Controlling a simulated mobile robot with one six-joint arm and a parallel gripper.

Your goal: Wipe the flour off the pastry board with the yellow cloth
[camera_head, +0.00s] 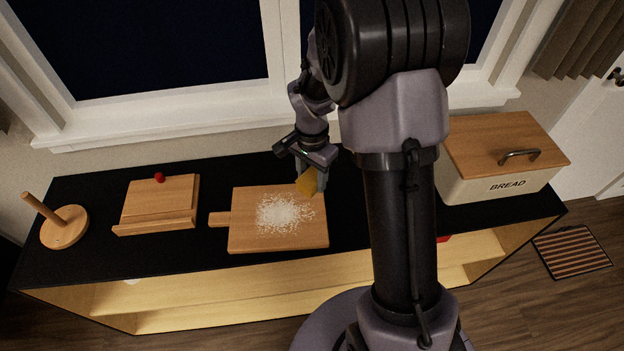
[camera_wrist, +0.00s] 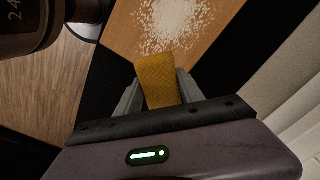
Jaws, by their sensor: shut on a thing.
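The pastry board (camera_head: 246,238) is a wooden board with a handle on its left, lying on the black counter. A patch of white flour (camera_head: 284,213) covers its middle; the flour also shows in the wrist view (camera_wrist: 172,24). The yellow cloth (camera_head: 306,183) is in my gripper (camera_head: 314,172), by the board's far right corner. In the wrist view the cloth (camera_wrist: 157,82) sticks out between the two fingers of my gripper (camera_wrist: 158,95). I cannot tell whether the cloth touches the board.
On the black counter (camera_head: 100,262), a wooden stand (camera_head: 160,200) with a red knob and a wooden paper-towel-type holder (camera_head: 64,232) stand left of the board. A bread box (camera_head: 500,188) stands at the right. A window wall is behind. The counter in front of the stand is clear.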

